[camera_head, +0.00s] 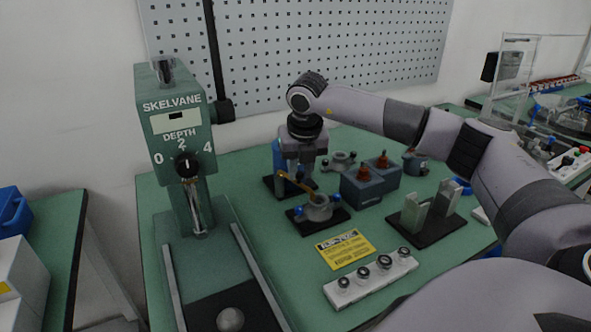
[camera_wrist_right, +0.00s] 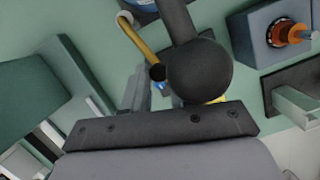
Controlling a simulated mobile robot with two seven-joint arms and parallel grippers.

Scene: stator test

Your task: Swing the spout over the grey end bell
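A brass spout (camera_head: 295,182) slants down to the right, its lower end close to the grey end bell (camera_head: 318,208); I cannot tell if it is exactly above it. The end bell sits on a black plate with blue clamps. A blue cylinder (camera_head: 277,155) stands behind the spout. My right gripper (camera_head: 298,170) points down beside the blue cylinder, above the spout. In the right wrist view, the curved spout (camera_wrist_right: 142,42) lies beside a black ball knob on a rod (camera_wrist_right: 198,72), which hides much of the fingers. Whether they grip is unclear. My left gripper is out of view.
A green Skelvane press (camera_head: 178,120) stands left. Grey-blue boxes with orange-red tops (camera_head: 368,187) stand right of the end bell. A yellow label (camera_head: 345,249) and a white strip with several round studs (camera_head: 370,278) lie in front. A grey-green bracket (camera_head: 428,213) stands at right.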

